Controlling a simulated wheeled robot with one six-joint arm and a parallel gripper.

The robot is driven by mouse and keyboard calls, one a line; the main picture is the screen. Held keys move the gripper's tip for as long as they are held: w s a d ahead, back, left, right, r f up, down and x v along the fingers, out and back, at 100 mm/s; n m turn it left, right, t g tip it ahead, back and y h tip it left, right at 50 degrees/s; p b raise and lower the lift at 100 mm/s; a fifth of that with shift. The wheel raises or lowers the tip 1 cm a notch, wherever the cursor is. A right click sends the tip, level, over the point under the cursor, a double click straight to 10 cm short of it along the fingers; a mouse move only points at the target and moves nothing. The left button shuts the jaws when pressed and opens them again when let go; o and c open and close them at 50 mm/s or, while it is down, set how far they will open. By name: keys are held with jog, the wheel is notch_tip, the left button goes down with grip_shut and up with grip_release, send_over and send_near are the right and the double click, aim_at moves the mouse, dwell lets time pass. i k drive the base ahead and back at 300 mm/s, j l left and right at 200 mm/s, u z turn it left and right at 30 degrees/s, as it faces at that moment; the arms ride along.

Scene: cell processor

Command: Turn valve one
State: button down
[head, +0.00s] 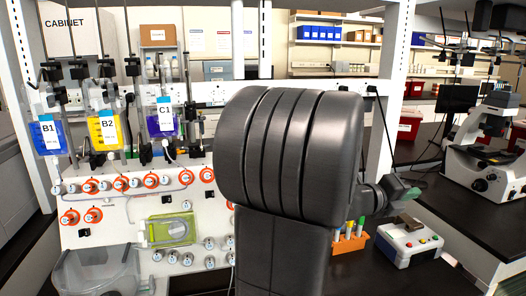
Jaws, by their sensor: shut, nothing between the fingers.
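Several small round valves with white numbered faces sit on the white panel at left. Some have orange rims, such as one valve (207,175) near my arm; others are plain white, such as one valve (158,255) lower down. The numbers are too small to read, so I cannot tell which is valve one. My dark arm fills the middle and hides the panel's right part. What looks like my gripper (408,193) shows small beyond the arm at right, with a greenish tip, shut and empty, well away from the visible valves.
Bags labelled B1 (50,137), B2 (106,130) and C1 (163,118) hang above the panel. A green device (158,232) and a clear bin (75,272) are low on it. An orange tube rack (350,243), a button box (408,243) and a microscope (485,150) stand at right.

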aim_at(56, 190)
jog(key=u, duration=0.9)
